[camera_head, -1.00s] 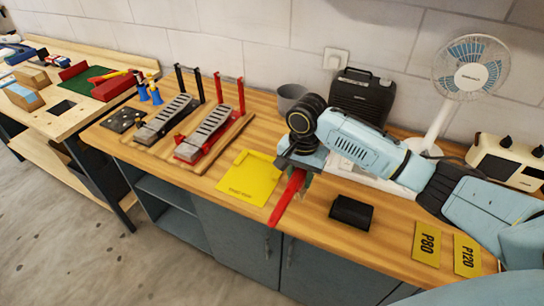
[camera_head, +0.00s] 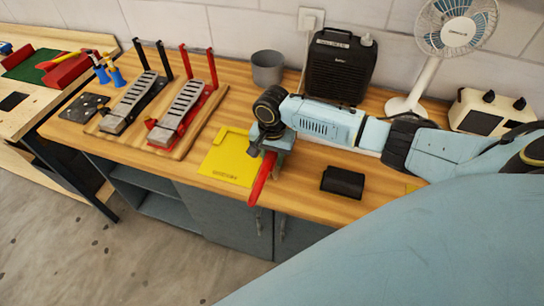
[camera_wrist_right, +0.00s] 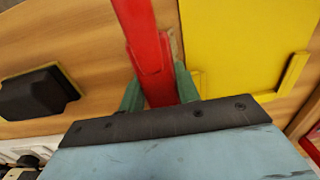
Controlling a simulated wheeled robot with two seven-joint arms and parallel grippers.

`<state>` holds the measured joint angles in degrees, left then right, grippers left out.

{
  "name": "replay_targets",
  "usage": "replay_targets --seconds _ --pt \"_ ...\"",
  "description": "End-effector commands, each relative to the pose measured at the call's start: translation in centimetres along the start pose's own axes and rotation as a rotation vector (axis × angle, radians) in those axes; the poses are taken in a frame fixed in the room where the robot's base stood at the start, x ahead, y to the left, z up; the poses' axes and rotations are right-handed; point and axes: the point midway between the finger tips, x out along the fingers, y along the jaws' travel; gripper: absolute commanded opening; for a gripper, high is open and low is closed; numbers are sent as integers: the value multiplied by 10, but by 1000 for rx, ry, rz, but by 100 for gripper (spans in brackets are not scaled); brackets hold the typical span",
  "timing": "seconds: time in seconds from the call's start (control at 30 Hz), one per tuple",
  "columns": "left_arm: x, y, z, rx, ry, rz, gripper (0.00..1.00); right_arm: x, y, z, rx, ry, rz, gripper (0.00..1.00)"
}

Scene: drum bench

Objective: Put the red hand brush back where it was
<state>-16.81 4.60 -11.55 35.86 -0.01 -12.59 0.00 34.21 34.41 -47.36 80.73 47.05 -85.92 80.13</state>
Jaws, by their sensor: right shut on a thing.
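The red hand brush (camera_head: 262,180) is held in my right gripper (camera_head: 267,151), near the front edge of the bench. In the right wrist view the red brush (camera_wrist_right: 148,50) runs up between the two green fingers of the right gripper (camera_wrist_right: 160,90), which are shut on it. Its far end is out of that frame. A yellow mat (camera_head: 226,160) with a raised edge lies on the bench just left of the brush; it also shows in the right wrist view (camera_wrist_right: 235,40). My left gripper is not in view.
A black block (camera_head: 342,182) lies right of the brush. A grey cup (camera_head: 268,68), a black heater-like box (camera_head: 342,66), a fan (camera_head: 430,70) and a cream box (camera_head: 488,113) stand behind. Pedals (camera_head: 180,112) on a wooden board are at left.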

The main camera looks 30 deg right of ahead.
Motion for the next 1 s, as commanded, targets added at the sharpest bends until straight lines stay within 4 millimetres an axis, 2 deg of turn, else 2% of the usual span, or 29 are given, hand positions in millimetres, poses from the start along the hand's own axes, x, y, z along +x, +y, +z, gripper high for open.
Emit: replay_targets --seconds 0.77,0.8,0.93,1.0 --pt "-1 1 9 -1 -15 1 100 19 2 2 -1 -3 6 0" --pt "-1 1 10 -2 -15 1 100 20 3 2 -1 -4 8 38" --pt "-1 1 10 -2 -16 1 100 18 2 1 0 -2 5 54" --pt "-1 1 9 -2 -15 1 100 17 1 1 0 -1 2 54"
